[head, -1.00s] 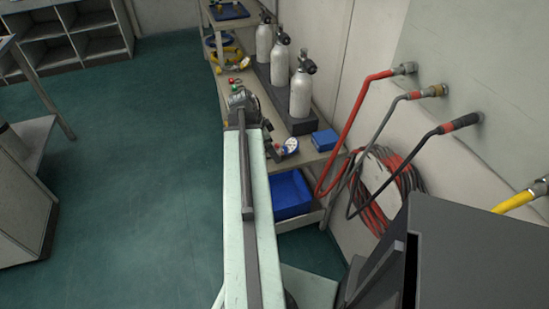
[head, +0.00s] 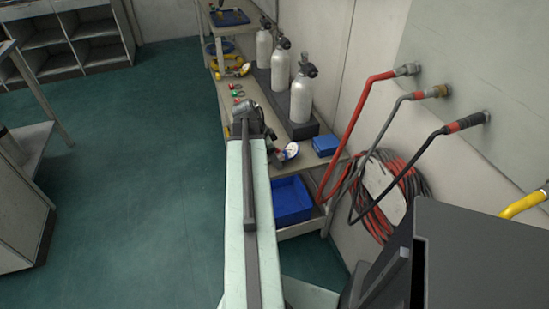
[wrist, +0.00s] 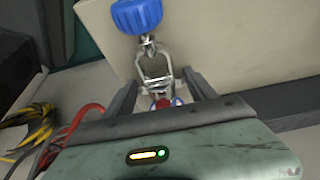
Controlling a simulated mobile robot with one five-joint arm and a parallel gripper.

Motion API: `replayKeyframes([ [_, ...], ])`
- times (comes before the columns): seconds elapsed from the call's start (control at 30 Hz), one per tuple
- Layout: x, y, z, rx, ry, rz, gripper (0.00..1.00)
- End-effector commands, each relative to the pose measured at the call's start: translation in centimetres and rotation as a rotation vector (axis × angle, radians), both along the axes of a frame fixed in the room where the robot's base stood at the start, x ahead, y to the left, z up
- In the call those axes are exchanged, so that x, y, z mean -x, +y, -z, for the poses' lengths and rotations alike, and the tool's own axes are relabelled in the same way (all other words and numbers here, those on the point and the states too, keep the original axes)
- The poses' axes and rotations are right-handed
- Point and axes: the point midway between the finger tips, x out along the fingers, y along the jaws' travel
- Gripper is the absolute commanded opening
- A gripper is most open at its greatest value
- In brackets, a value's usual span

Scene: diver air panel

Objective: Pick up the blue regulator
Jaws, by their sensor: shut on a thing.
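In the wrist view, the blue regulator shows as a ribbed blue knob (wrist: 137,15) on a bright metal yoke (wrist: 155,68). My gripper (wrist: 160,80) has its two dark fingers on either side of the yoke and is shut on the regulator. A small red and white part shows below, partly hidden by the gripper body. In the head view, my gripper (head: 247,112) is over the bench's near part, with my arm covering much of it. The regulator cannot be made out clearly there.
Three pale cylinders (head: 302,90) stand in a dark rack along the wall. A round gauge (head: 288,152) and a small blue box (head: 325,142) are right of my arm. A blue bin (head: 290,198) sits on the lower shelf. Red, grey and black hoses hang at right. Open floor lies left.

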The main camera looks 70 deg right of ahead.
Motion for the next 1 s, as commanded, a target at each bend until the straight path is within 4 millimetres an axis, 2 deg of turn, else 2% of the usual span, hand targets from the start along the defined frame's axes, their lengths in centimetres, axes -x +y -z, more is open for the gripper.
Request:
replayKeyframes([
  [0.17,0.0,0.0,-1.7,0.001,0.001,0.000,0.00],
  [0.5,0.0,0.0,-8.4,0.001,0.000,-0.001,0.00],
  [0.6,-0.1,0.0,-9.7,0.001,0.000,-0.001,0.00],
  [0.7,-0.1,0.0,-10.2,0.001,0.000,-0.001,0.00],
  [1.0,-0.1,0.0,-10.0,0.000,0.000,-0.007,0.00],
])
